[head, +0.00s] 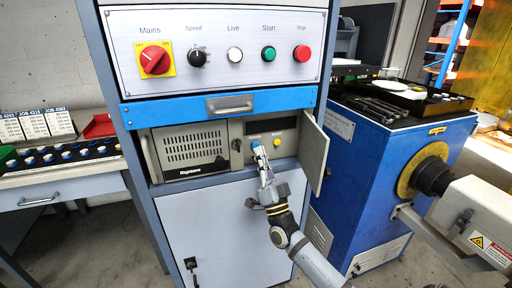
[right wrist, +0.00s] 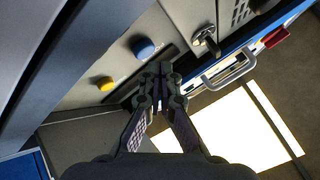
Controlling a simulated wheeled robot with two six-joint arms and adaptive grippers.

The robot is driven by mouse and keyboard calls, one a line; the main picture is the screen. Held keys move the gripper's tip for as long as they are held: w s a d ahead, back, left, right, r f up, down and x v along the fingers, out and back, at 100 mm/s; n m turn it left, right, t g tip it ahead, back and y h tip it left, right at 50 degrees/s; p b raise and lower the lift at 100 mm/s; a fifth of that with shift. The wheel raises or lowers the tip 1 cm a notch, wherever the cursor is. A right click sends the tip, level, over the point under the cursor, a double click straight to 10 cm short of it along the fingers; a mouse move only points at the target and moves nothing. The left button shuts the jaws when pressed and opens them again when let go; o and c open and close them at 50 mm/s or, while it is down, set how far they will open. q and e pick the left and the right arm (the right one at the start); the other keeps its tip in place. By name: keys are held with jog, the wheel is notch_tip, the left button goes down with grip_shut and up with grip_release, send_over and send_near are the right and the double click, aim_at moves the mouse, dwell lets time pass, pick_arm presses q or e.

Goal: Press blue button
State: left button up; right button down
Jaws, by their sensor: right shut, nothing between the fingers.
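The blue button (head: 256,143) is on the panel behind the small open door of the cabinet. In the head view the tips of my right gripper (head: 261,160) overlap its lower edge. In the right wrist view the blue button (right wrist: 144,48) shows just above and left of the fingertips (right wrist: 160,72), with a small gap in the picture. I cannot tell from this whether they touch. My right gripper is shut and empty. My left gripper is not in view.
A yellow button (head: 277,142) sits right of the blue one, and also shows in the right wrist view (right wrist: 105,83). The small door (head: 314,153) stands open on the right. Above are a drawer handle (head: 231,105) and a panel with a red Mains switch (head: 154,59).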

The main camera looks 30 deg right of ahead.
jog(key=shift+w, duration=0.15)
dwell(0.3)
jog(key=shift+w+d, duration=0.1)
jog(key=shift+w, duration=0.2)
jog(key=shift+w+d, duration=0.1)
jog(key=shift+w, duration=0.25)
dwell(0.5)
jog(key=shift+s+a+p, duration=0.2)
jog(key=shift+s+p, duration=0.15)
jog(key=shift+s, duration=0.45)
